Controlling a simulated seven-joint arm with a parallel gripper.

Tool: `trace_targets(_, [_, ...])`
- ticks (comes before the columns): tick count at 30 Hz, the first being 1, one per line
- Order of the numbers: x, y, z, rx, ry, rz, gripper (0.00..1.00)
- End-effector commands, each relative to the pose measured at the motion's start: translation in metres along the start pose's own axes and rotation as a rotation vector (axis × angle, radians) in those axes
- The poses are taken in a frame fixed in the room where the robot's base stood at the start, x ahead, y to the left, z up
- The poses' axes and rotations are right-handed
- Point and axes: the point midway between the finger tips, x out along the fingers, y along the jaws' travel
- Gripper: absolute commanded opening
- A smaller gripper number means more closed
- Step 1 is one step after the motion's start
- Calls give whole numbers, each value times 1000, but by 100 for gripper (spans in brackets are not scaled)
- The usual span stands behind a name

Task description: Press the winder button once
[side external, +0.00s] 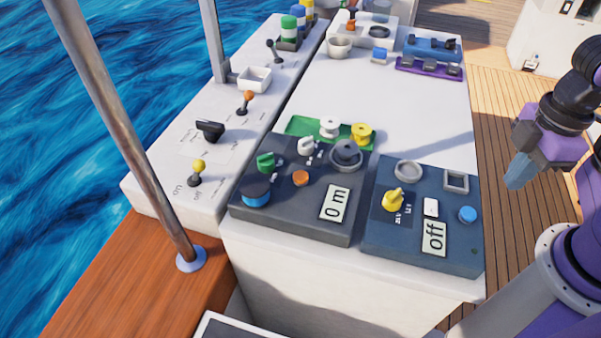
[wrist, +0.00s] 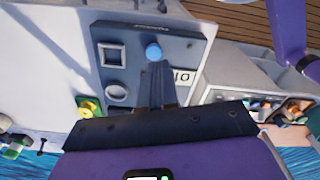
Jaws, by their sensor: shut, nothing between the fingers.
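No label reading "winder" is legible, so I cannot tell for certain which control is the winder button. An orange round button (side external: 301,178) sits on the dark left panel (side external: 300,215) with a "0 m" display (side external: 335,203). A blue round button (side external: 467,214) sits on the right panel (side external: 385,240) with an "off" display (side external: 433,238); the button also shows in the wrist view (wrist: 153,52). My gripper (side external: 516,175) is shut and empty, right of and above the right panel. In the wrist view its fingertips (wrist: 158,68) appear just below the blue button, apart from it in the side view.
The right panel also carries a yellow knob (side external: 393,200), a grey ring (side external: 408,170) and a square frame (side external: 456,180). The left panel has a blue knob (side external: 256,193), a green switch (side external: 266,162) and a grey knob (side external: 346,154). A metal pole (side external: 130,130) stands at left. The white worktop behind is mostly clear.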

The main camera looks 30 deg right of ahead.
Motion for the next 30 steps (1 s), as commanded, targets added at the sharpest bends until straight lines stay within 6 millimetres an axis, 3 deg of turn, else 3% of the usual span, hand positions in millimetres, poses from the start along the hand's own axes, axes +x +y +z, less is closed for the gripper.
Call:
trace_targets(14, [0, 0, 0, 1, 0, 0, 0])
trace_targets(19, [1, -3, -12, 59, 23, -27, 0])
trace_targets(23, [2, -8, -40, 210, 79, -94, 0])
trace_targets(30, [1, -15, -119, 649, 213, -269, 0])
